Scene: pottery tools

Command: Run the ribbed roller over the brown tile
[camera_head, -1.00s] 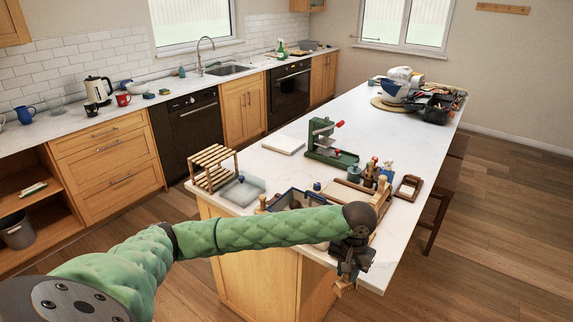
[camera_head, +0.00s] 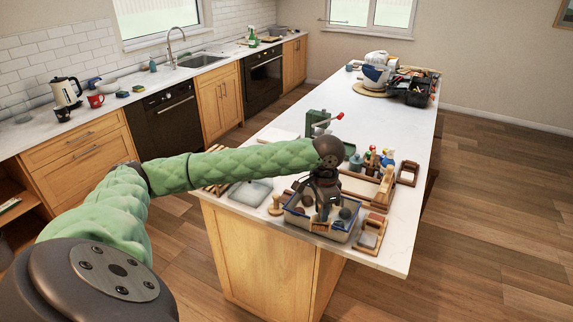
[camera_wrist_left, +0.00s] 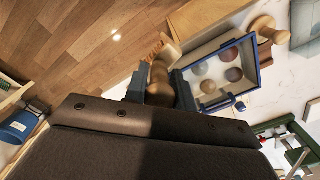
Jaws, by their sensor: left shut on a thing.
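My left gripper (camera_head: 323,212) is over the blue-rimmed tray near the front of the island. In the left wrist view, its jaws (camera_wrist_left: 152,84) are shut on a turned wooden piece, which looks like the roller (camera_wrist_left: 160,76). A ribbed-looking wooden end shows beyond the jaws. The head view barely shows the roller. A wooden-framed board with a brownish surface, probably the brown tile (camera_head: 369,239), lies right of the blue-rimmed tray by the island's front edge, apart from the gripper. My right gripper is in neither view.
The blue-rimmed tray (camera_head: 304,225) holds several round balls. A wooden knobbed tool (camera_head: 276,206) stands to its left. A wooden tray (camera_head: 350,185), bottles (camera_head: 370,160) and a green press (camera_head: 317,122) stand behind. The island's far middle (camera_head: 390,120) is clear.

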